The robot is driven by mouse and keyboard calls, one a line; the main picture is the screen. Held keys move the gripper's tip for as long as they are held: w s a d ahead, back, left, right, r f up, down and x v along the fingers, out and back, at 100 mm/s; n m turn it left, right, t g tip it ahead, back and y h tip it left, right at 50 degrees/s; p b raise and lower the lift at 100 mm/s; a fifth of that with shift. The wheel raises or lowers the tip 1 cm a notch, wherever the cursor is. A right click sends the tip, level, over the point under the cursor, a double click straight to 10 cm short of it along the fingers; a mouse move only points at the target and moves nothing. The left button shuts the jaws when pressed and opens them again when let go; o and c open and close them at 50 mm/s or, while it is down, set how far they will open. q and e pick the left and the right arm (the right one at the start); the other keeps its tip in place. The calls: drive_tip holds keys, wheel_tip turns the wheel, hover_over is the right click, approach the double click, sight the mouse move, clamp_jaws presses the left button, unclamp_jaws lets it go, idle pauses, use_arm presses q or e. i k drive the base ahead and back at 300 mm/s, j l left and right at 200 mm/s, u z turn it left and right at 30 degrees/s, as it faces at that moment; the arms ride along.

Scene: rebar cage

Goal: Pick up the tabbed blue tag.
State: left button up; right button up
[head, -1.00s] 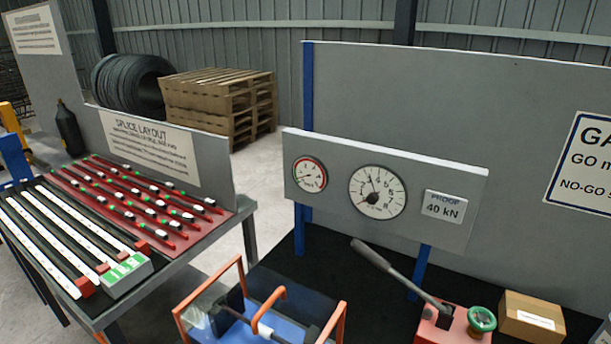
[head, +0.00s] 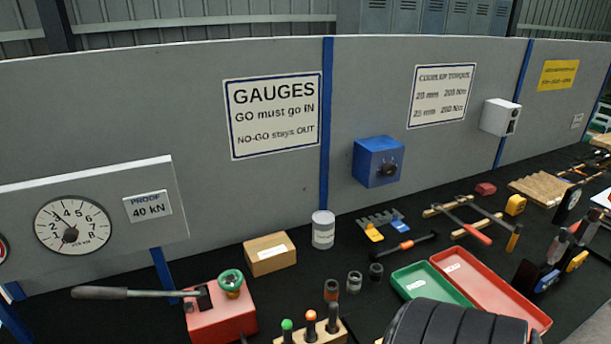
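A small blue tag (head: 398,222) shows in the head view at a grey toothed rack, right of the middle. A yellow tag (head: 374,233) is beside it to the left. They are too small for me to make out a tab. A dark, ribbed, rounded shape (head: 460,325) at the bottom edge may be part of my arm. Neither of my grippers can be made out.
A green tray (head: 408,277) and a red tray (head: 505,299) lie in front of the rack. Several tools crowd the right.

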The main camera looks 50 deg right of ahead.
sight(399, 225)
drive_tip(key=k+l+z, duration=0.3)
drive_tip(key=k, duration=0.25)
drive_tip(key=l+z, duration=0.1)
drive_tip(key=z, duration=1.6)
drive_tip(key=l, duration=0.45)
drive_tip(key=k+l, duration=0.15)
drive_tip(key=l, duration=0.3)
